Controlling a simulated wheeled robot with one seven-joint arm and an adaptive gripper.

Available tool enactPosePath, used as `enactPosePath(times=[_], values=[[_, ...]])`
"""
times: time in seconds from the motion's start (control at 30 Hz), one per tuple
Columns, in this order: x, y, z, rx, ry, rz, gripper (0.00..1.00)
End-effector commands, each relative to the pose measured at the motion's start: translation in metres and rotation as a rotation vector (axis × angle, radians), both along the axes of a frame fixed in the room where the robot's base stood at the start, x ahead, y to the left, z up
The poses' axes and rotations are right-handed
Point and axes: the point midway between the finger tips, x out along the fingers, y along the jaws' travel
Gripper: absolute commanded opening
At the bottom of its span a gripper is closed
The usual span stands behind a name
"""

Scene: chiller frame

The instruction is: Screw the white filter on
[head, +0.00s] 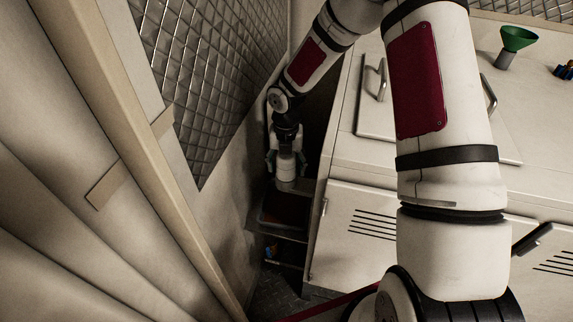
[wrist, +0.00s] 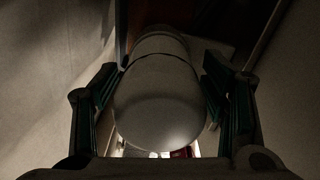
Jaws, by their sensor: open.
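The white filter (wrist: 160,95) fills the middle of the wrist view, a pale rounded cylinder seen from its near end. My gripper (wrist: 160,88) is open around it, with one dark finger on each side. A gap shows beside the left finger and the right finger stands close to the filter's side; contact cannot be made out. In the head view my gripper (head: 286,164) is down in the narrow recess, and the white filter (head: 286,170) shows below and between the fingers. The filter's far end and whatever it meets are in shadow.
The recess lies between a left wall with a quilted metal panel (head: 205,70) and a white cabinet (head: 350,235) with vents. A dark tray (head: 283,228) sits below my gripper. A green funnel (head: 517,40) stands on the cabinet top at the right. Side room is tight.

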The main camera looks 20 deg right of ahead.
Motion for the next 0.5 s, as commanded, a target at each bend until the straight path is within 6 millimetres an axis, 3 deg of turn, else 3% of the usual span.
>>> enactPosePath(times=[0.03, 0.27, 0.5], values=[[0.0001, 0.0001, 0.0, 0.0, 0.0, -0.001, 0.64], [0.0, 0.0, 0.0, 0.0, 0.0, -0.003, 0.15], [-0.0002, -0.0001, -0.0001, -0.001, 0.0, -0.015, 0.14]])
